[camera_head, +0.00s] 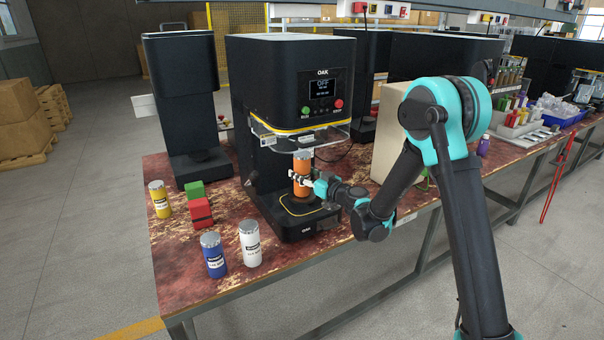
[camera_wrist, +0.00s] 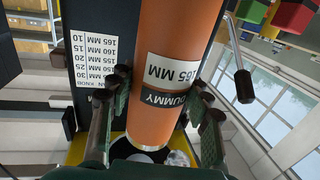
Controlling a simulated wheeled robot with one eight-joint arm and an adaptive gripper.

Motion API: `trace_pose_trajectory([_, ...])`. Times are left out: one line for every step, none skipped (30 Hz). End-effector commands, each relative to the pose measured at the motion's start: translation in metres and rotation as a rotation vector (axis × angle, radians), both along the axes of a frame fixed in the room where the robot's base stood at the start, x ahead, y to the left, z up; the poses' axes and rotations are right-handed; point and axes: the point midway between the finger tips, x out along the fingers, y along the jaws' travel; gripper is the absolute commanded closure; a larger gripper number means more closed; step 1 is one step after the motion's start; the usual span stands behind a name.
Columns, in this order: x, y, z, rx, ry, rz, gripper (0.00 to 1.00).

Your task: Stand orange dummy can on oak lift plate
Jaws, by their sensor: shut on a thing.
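The orange dummy can (camera_head: 302,164) is upright inside the OAK machine (camera_head: 290,85), over its round black lift plate (camera_head: 307,207) with a yellow ring. My gripper (camera_head: 302,181) is shut on the can's side. In the wrist view the picture is upside down; the orange can (camera_wrist: 170,35), labelled "165 MM" and "DUMMY", stands between my fingers (camera_wrist: 160,100). The can's top is just under the machine's upper head and clear guard. I cannot tell whether its bottom touches the plate; the wrist view does not show it.
A yellow can (camera_head: 160,199), blue can (camera_head: 214,256) and white can (camera_head: 250,244) stand on the stained bench left of the machine. Green (camera_head: 195,190) and red (camera_head: 200,213) blocks lie near them. A beige box (camera_head: 388,132) is right of the machine. The clear guard (camera_head: 300,138) overhangs the can.

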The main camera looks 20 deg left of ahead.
Motion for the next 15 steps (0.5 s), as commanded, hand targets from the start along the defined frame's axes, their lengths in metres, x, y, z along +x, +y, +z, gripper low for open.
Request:
trace_pose_trajectory([-0.0002, -0.0002, -0.0003, 0.0, 0.0, 0.0, 0.86])
trace_pose_trajectory([-0.0003, -0.0002, -0.0002, 0.0, 0.0, 0.0, 0.86])
trace_pose_trajectory([-0.0004, -0.0003, -0.0001, 0.0, 0.0, 0.0, 0.86])
trace_pose_trajectory([-0.0004, -0.0003, -0.0001, 0.0, 0.0, 0.0, 0.86])
trace_pose_trajectory([-0.0003, -0.0003, 0.0, 0.0, 0.0, 0.0, 0.86])
trace_pose_trajectory([-0.0003, -0.0003, -0.0002, 0.0, 0.0, 0.0, 0.86])
trace_pose_trajectory([-0.0004, -0.0003, -0.0007, 0.0, 0.0, 0.0, 0.86])
trace_pose_trajectory([-0.0004, -0.0003, -0.0014, 0.0, 0.0, 0.0, 0.86])
trace_pose_trajectory([-0.0004, -0.0003, -0.0025, 0.0, 0.0, 0.0, 0.86])
trace_pose_trajectory([-0.0005, -0.0004, -0.0025, 0.0, 0.0, 0.0, 0.49])
trace_pose_trajectory([-0.0005, -0.0004, -0.0024, 0.0, 0.0, 0.0, 0.45])
trace_pose_trajectory([-0.0005, -0.0004, -0.0023, 0.0, 0.0, 0.0, 0.4])
trace_pose_trajectory([-0.0005, -0.0004, -0.0023, 0.0, 0.0, 0.0, 0.36])
trace_pose_trajectory([-0.0005, -0.0004, -0.0023, 0.0, 0.0, 0.0, 0.32])
trace_pose_trajectory([-0.0005, -0.0004, -0.0023, 0.0, 0.0, 0.0, 0.3])
